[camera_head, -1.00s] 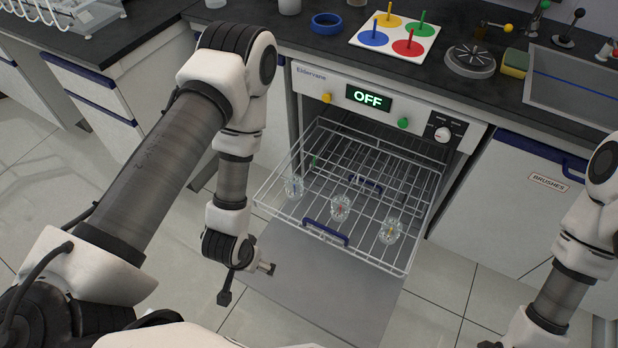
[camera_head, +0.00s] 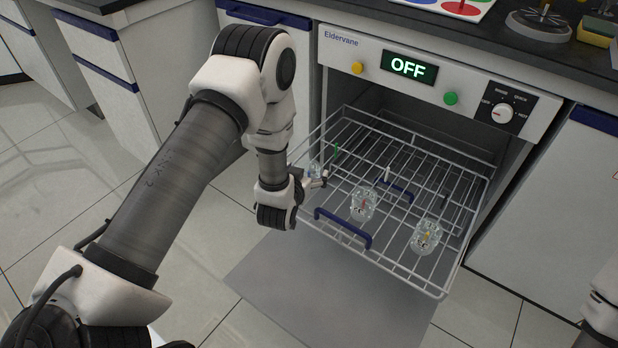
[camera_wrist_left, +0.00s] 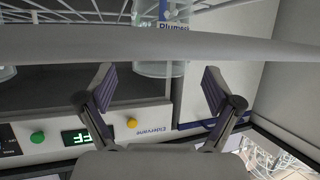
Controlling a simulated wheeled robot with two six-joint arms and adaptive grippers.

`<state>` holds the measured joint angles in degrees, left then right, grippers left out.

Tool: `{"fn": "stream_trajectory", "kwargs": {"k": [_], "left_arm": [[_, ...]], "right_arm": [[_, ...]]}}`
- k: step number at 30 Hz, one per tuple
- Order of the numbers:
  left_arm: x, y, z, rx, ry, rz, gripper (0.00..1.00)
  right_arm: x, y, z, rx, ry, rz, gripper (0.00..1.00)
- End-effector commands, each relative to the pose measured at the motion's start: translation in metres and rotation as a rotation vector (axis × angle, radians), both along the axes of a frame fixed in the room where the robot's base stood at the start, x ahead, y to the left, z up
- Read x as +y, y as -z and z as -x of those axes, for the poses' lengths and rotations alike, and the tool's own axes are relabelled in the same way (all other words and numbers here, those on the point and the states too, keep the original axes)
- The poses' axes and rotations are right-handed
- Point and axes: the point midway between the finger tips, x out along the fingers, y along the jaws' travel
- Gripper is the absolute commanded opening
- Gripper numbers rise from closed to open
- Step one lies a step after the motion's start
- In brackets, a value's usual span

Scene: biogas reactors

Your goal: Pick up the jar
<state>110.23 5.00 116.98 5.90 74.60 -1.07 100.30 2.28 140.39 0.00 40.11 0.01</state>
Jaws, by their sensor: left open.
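Clear glass jars stand on the pulled-out wire rack (camera_head: 405,272): a left one (camera_head: 314,168) partly hidden by my gripper, a middle one (camera_head: 362,203) and a right one (camera_head: 425,236). My left gripper (camera_head: 326,178) is at the rack's left front corner, beside the left jar. In the left wrist view, the open fingers (camera_wrist_left: 158,88) are spread with nothing between them. A clear jar (camera_wrist_left: 160,68) with a blue label lies just beyond the fingertips, roughly centred. A thick grey bar crosses in front of it and hides its middle. My right gripper is out of view.
The rack, with a blue handle (camera_head: 343,228) at its front, extends from a machine whose display (camera_head: 408,68) reads OFF. Its lowered door (camera_head: 300,285) lies below the rack. Cabinets and a dark worktop stand behind. The floor at left is clear.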

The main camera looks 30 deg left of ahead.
Motion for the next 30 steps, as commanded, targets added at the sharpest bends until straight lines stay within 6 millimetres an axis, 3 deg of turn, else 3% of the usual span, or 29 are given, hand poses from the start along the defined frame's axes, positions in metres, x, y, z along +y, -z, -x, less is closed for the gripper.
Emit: {"fn": "stream_trajectory", "kwargs": {"k": [4, 10, 15, 16, 25, 30], "left_arm": [[0.003, 0.009, -0.017, 0.000, 0.000, 0.000, 0.91], [0.003, 0.008, -0.018, 0.002, 0.000, 0.000, 0.91], [0.003, 0.008, -0.017, 0.002, 0.000, 0.000, 0.31], [0.003, 0.009, -0.017, 0.003, 0.000, 0.001, 0.25], [0.003, 0.006, -0.017, 0.003, 0.000, 0.001, 0.24], [0.003, -0.023, -0.018, 0.001, 0.000, 0.000, 0.24]], "right_arm": [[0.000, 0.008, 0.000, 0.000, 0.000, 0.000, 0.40], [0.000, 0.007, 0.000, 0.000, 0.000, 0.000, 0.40], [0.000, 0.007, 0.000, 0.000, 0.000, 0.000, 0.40], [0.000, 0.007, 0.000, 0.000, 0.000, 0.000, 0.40], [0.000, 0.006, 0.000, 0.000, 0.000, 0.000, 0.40], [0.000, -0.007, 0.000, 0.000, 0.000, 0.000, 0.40]]}}
